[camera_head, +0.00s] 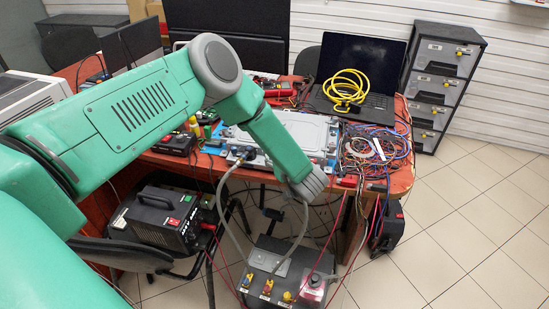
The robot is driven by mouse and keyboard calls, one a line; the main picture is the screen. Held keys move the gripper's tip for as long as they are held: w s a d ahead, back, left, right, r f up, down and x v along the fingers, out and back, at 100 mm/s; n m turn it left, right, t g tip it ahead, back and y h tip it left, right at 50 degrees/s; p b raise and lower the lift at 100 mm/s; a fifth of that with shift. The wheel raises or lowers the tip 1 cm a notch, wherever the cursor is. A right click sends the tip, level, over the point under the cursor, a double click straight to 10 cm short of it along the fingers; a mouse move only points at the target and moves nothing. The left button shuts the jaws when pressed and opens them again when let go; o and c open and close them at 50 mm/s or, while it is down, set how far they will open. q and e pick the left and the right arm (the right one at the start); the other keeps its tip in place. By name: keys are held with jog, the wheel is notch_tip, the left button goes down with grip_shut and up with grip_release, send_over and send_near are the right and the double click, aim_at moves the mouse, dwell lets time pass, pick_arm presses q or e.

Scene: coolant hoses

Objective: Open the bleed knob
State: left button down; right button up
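A dark grey box (262,258) stands low in front of the table, with small coloured knobs along its front top edge. A yellow knob (248,280), a red-and-yellow knob (267,286) and another yellow knob (288,296) show there, beside a reddish transparent part (313,288). I cannot tell which one is the bleed knob. My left arm reaches across from the left; its grey end, at my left gripper (312,185), is above the box and apart from the knobs. Its fingers cannot be made out. My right gripper is out of view.
Grey hoses (299,228) run from the box up towards a silver-and-blue unit (304,130) on the red table. Tangled cables (372,152), a laptop (362,62) and a yellow coil (345,88) lie there. A black power unit (162,215) stands left. Tiled floor is clear on the right.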

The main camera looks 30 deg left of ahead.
pick_arm(q)
jog(key=c, duration=1.5)
grip_release()
jog(key=shift+s+d+f, duration=0.15)
jog(key=shift+f, duration=0.1)
jog(key=shift+o, duration=0.3)
jog(key=shift+r, duration=0.15)
jog(key=v, duration=0.7)
jog(key=shift+s+d, duration=0.2)
jog(key=shift+d, duration=0.2)
